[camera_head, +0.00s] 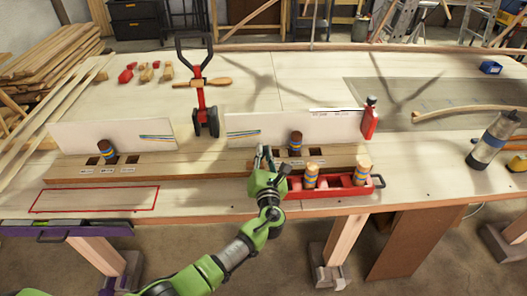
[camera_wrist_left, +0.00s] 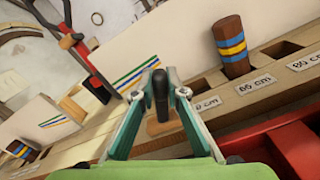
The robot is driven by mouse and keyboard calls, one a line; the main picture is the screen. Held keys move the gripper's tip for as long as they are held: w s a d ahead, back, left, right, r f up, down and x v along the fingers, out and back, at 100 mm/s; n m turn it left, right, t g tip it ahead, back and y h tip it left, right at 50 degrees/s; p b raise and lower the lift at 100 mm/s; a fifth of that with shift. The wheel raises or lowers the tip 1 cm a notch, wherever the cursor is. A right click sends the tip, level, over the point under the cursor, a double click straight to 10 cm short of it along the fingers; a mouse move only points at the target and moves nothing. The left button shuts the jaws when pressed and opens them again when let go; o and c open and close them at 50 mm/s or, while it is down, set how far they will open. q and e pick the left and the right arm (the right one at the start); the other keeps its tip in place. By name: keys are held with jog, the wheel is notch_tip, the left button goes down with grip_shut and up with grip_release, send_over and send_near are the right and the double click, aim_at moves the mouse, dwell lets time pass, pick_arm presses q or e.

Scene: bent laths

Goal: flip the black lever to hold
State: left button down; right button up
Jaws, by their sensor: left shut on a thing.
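My left gripper (camera_head: 264,154) reaches over the front of the long wooden rail (camera_head: 195,165), close to its slots. In the left wrist view, the left gripper (camera_wrist_left: 166,84) is shut on the upright black lever (camera_wrist_left: 160,92). A small piece of wood (camera_wrist_left: 164,127) shows below the lever, between the fingers. The gripper hides the lever in the head view. No marking for hold is readable, so I cannot tell which position the lever is in. My right gripper is not in view.
A dark banded peg (camera_head: 296,142) stands in the rail just right of the gripper; another (camera_head: 107,150) stands far left. A red tray (camera_head: 340,186) with lighter pegs lies in front. White panels (camera_head: 110,135) and a red-black tool (camera_head: 204,95) stand behind.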

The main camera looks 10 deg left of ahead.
pick_arm(q)
jog(key=shift+f, duration=0.1)
jog(key=c, duration=2)
grip_release()
jog(key=shift+s, duration=0.1)
jog(key=v, duration=1.2)
